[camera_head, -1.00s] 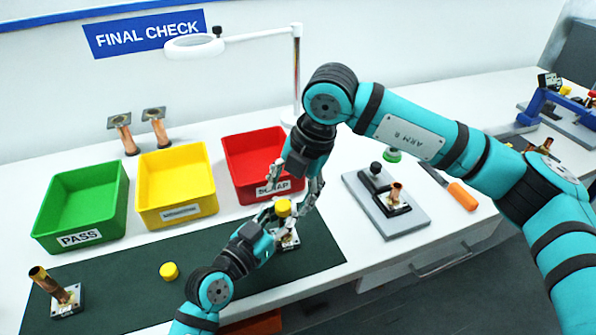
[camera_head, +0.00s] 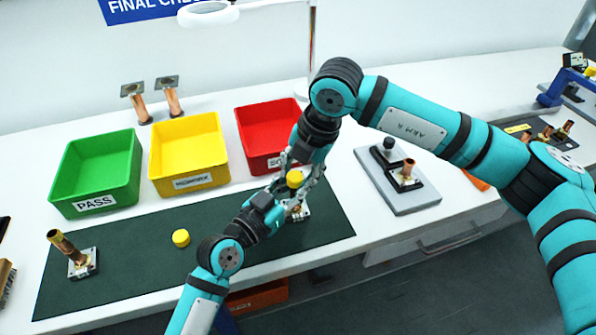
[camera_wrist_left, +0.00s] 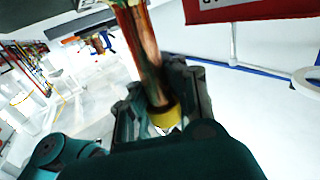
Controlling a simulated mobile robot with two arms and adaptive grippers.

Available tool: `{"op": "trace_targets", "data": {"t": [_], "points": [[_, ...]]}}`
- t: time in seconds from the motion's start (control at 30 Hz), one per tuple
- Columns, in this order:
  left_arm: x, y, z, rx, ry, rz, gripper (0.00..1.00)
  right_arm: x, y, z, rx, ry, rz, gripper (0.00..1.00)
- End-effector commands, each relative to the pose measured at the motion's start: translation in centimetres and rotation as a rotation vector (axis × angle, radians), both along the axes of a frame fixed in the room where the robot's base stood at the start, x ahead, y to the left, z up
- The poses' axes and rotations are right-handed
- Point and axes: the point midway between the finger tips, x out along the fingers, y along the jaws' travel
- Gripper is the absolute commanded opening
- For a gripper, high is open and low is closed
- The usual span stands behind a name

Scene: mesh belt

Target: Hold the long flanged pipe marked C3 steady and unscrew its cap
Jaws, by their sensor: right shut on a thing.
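The long flanged copper pipe stands near the right end of the green mat, with its flange (camera_head: 298,213) low on the mat; my grippers hide most of it. Its yellow cap (camera_head: 295,179) is on top. My right gripper (camera_head: 301,174) comes down from above and is shut on the cap. My left gripper (camera_head: 286,203) reaches in from the lower left beside the pipe; its grip is hidden there. In the left wrist view the copper pipe (camera_wrist_left: 145,50) and the cap (camera_wrist_left: 165,117) lie between dark fingers. I cannot read the C3 mark.
Another flanged pipe (camera_head: 68,249) leans at the mat's left end, and a loose yellow cap (camera_head: 181,238) lies mid-mat. Green (camera_head: 95,172), yellow (camera_head: 188,152) and red bins (camera_head: 262,132) stand behind. A grey fixture plate (camera_head: 408,205) is at right.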

Motion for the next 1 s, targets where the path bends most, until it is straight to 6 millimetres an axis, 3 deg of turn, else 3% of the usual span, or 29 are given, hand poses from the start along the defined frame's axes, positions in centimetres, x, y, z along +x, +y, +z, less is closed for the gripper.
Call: {"op": "trace_targets", "data": {"t": [0.1,0.2,0.23,0.4,0.73,1.0], "points": [[0.0,0.1,-0.2,0.002,0.003,0.003,0.00,0.0,-0.1,0.0,-0.002,0.001,0.000,0.00],[0.0,0.1,-0.2,0.003,0.003,0.003,0.00,0.0,-0.1,0.0,-0.003,0.001,0.000,0.00],[0.1,0.1,-0.2,0.003,0.003,0.003,0.00,0.0,-0.1,0.0,-0.003,0.001,0.000,0.34],[0.0,0.1,-0.2,0.003,0.003,0.003,0.00,0.0,-0.1,0.0,-0.003,0.001,0.000,0.54],[0.0,0.1,-0.2,0.003,0.003,0.002,0.00,0.0,0.0,0.4,-0.001,0.000,0.000,0.54],[0.0,0.1,-0.2,0.003,0.003,0.002,0.00,-0.1,0.0,3.7,0.000,-0.002,-0.001,0.54]]}}
